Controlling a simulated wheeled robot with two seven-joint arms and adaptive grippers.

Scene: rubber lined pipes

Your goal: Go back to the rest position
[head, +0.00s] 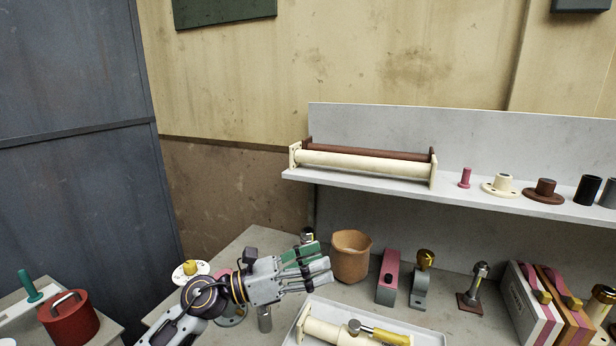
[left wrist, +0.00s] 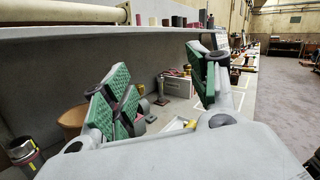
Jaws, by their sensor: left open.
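My left gripper (head: 318,265) reaches in from the lower left in the head view, above the bench and left of the terracotta pot. It is open, and nothing shows between its fingers. In the left wrist view its green-padded fingers (left wrist: 162,88) stand wide apart, with bench and shelf beyond. A pale tray (head: 432,338) lies below and right of it, holding a cream pipe (head: 330,331) and a yellow-handled tool (head: 380,332). My right gripper is not in view.
The terracotta pot (head: 350,257) stands close to the fingers' right. Above, a shelf (head: 450,197) carries cream and brown pipes (head: 365,163) and small flanged parts. A red pot (head: 68,319) stands at far left. Pink blocks (head: 388,276) and clamps line the bench to the right.

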